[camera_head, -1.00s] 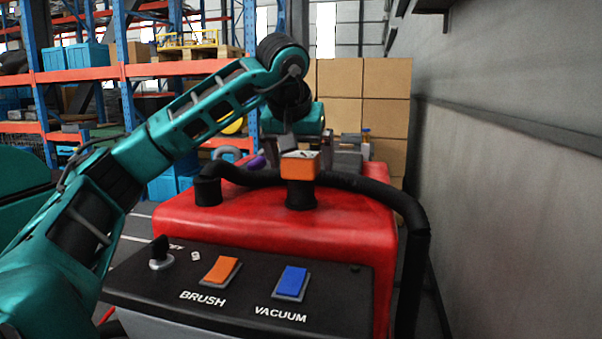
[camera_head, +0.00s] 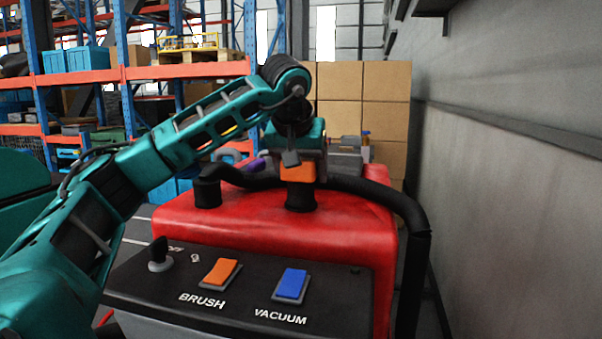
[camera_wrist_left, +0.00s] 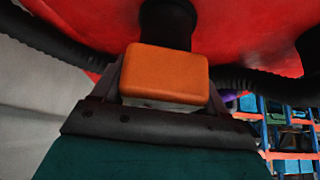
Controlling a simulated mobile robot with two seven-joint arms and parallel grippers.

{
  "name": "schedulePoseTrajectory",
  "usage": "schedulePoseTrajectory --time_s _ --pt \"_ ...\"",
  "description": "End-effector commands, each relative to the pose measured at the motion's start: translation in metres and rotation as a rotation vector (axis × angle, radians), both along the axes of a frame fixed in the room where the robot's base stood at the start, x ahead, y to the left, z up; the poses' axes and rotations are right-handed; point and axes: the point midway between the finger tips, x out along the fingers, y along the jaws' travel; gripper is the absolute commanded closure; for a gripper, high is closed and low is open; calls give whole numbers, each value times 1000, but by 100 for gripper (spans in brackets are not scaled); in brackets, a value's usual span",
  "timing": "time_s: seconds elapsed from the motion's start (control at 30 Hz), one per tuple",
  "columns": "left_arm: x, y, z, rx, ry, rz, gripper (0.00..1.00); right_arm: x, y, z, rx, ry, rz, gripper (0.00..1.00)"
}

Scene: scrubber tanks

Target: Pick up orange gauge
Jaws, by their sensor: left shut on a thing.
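The orange gauge (camera_head: 298,172) is a small box-shaped block above a black hose fitting on top of the red scrubber tank (camera_head: 290,228). My left gripper (camera_head: 299,164) reaches over the tank from the left and is shut on the gauge. In the left wrist view the gauge (camera_wrist_left: 166,75) sits between the two fingers, with the black fitting (camera_wrist_left: 168,22) just beyond it. I cannot tell whether the gauge is apart from the fitting. My right gripper is not in view.
A black hose (camera_head: 385,194) curves across the tank top and down its right side. The front panel (camera_head: 240,290) has an orange BRUSH switch and a blue VACUUM switch. A grey wall (camera_head: 520,180) stands at the right, with shelves (camera_head: 130,75) and cardboard boxes (camera_head: 386,81) behind.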

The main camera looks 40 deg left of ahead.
Motion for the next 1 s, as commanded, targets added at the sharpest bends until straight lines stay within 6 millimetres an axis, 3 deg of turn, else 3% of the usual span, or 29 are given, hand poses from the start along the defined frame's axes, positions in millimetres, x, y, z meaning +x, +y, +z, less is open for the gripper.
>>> schedulePoseTrajectory --time_s 0.13,0.37,0.57,0.77,1.0 --pt "0 0 1 0 -1 0 64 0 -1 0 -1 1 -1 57" --pt "0 0 2 0 -1 1 64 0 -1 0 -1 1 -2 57" --pt "0 0 17 0 -7 1 64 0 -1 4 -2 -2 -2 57" --pt "1 -1 56 -1 -9 0 64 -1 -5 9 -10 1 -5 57" --pt "0 -1 124 -1 -7 0 64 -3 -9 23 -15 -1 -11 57"
